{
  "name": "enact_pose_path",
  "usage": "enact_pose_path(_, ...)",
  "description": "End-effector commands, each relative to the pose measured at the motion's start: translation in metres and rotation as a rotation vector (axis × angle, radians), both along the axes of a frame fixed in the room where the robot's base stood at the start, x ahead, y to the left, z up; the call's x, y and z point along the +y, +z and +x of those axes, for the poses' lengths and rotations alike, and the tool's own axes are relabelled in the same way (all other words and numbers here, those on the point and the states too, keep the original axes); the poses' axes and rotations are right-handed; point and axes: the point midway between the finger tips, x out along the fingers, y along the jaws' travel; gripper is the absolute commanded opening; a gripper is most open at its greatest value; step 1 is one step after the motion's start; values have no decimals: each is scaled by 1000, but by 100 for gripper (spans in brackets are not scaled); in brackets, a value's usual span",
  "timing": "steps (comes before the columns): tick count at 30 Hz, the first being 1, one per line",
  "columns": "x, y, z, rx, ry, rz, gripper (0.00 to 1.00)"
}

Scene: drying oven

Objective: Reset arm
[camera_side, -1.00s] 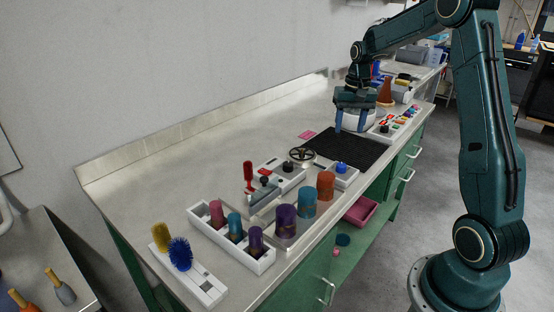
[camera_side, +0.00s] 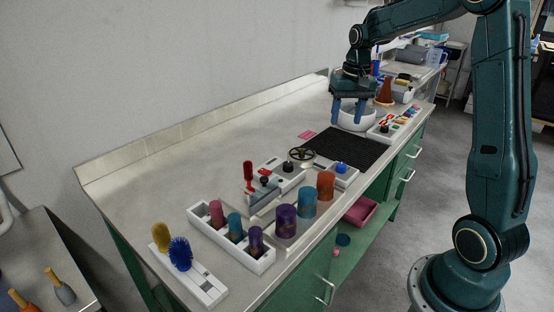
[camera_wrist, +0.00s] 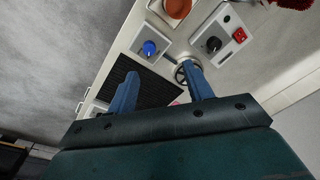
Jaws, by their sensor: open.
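My gripper (camera_side: 349,110) hangs pointing down above the far part of the bench, near a white round bowl-like thing (camera_side: 368,121) and behind the black mat (camera_side: 345,148). Its two blue fingers are apart with nothing between them. In the wrist view my gripper (camera_wrist: 163,85) also shows open and empty, with the black mat (camera_wrist: 145,92) below it. I cannot tell the exact height above the bench.
Colored cylinders stand in a white rack (camera_side: 231,249) and on a tray (camera_side: 292,239) at the near end. A handwheel (camera_side: 301,154), a blue-knob box (camera_side: 342,173) and a switch panel (camera_side: 385,133) sit around the mat. The middle left of the bench (camera_side: 220,165) is clear.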

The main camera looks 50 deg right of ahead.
Motion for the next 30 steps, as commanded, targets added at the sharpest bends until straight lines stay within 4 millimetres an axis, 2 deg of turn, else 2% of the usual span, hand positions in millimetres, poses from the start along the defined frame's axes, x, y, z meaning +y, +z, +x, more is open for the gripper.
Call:
enact_pose_path(1,13,10,-3,-15,25,-11,51)
enact_pose_path(6,51,34,-19,-59,109,-42,51)
enact_pose_path(15,113,63,-57,-137,255,-91,51)
enact_pose_path(22,153,75,-94,-202,366,-124,51)
enact_pose_path(30,189,76,-140,-283,494,-160,51)
